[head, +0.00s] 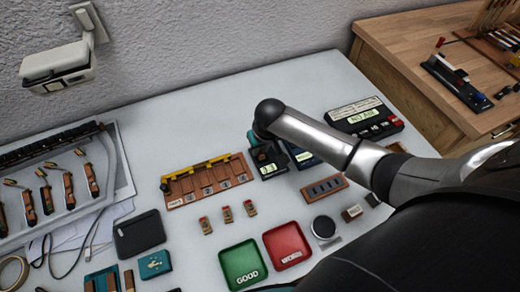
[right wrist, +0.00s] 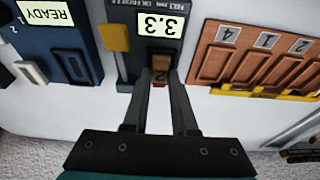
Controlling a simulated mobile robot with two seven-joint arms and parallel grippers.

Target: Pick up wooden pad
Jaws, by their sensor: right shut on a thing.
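In the right wrist view my right gripper (right wrist: 160,80) is shut on a small wooden pad (right wrist: 161,70), whose lower end carries a red mark. The pad is at the dark device (right wrist: 125,40) whose display reads 3.3; I cannot tell whether it still touches it. In the head view my right arm comes in from the right and bends down over the same device (head: 268,160); its fingers and the pad are hidden there. My left gripper is not in view.
A numbered wooden rack (head: 180,199) with a yellow bar stands left of the device. Three small wooden blocks (head: 227,214) stand in front of it. A green GOOD tray (head: 243,279) and a red tray (head: 288,261) are nearer. A blue READY device (right wrist: 40,45) is adjacent.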

